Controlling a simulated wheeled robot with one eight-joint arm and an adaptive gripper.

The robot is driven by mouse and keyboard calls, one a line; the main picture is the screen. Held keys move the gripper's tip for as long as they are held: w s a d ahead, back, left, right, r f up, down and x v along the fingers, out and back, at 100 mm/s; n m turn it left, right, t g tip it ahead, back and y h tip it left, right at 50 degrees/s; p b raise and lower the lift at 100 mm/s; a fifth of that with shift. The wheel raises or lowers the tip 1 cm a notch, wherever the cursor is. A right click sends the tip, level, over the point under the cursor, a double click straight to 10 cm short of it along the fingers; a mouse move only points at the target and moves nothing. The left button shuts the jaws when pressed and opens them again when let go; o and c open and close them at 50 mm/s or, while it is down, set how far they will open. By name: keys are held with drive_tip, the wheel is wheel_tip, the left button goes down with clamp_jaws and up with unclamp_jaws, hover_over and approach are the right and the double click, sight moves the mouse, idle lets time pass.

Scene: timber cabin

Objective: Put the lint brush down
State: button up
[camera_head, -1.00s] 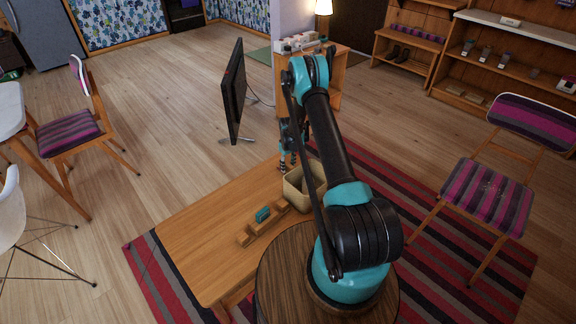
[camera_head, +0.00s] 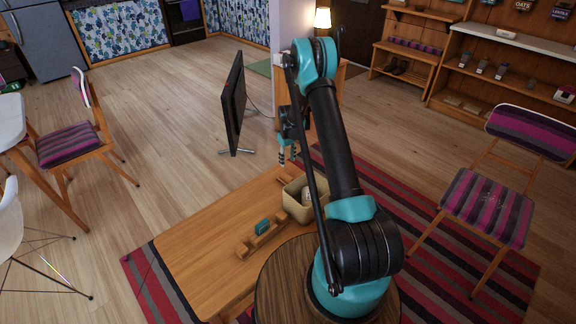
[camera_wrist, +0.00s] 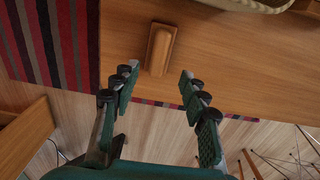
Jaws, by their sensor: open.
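A small wooden piece with a rounded top, which looks like the lint brush (camera_wrist: 160,50), lies on the wooden table (camera_wrist: 220,75) in the wrist view. It is near the table's edge and apart from the fingers. A small brown shape (camera_head: 283,181) at the far end of the table in the head view seems to be the same piece. My gripper (camera_wrist: 160,88) is open and empty, its two fingers spread to either side below the brush in the picture. In the head view my gripper (camera_head: 287,157) hangs above the table's far end.
A beige basket (camera_head: 295,204) stands beside the brush; its rim (camera_wrist: 240,4) shows in the wrist view. A wooden holder (camera_head: 246,248) with a teal item (camera_head: 263,226) is nearer the front. The table's left part is clear. A black screen (camera_head: 234,103) stands on the floor beyond.

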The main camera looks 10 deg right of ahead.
drive_tip(key=s+d+r+m+t, duration=0.1)
drive_tip(key=s+r+m, duration=0.1)
drive_tip(key=s+r, duration=0.7)
drive_tip(key=s+d+r+m+t, duration=0.1)
drive_tip(key=s+r, duration=0.5)
drive_tip(key=r, duration=0.6)
drive_tip(key=s+d+r+m+t, duration=0.1)
drive_tip(key=s+m, duration=0.1)
drive_tip(key=s, duration=1.1)
drive_tip(key=s+r+m+t, duration=0.1)
drive_tip(key=s+r, duration=0.1)
drive_tip(key=s, duration=1.1)
drive_tip(key=shift+s+d+m, duration=0.3)
drive_tip(key=shift+d+m, duration=0.1)
drive_tip(key=shift+r, duration=0.2)
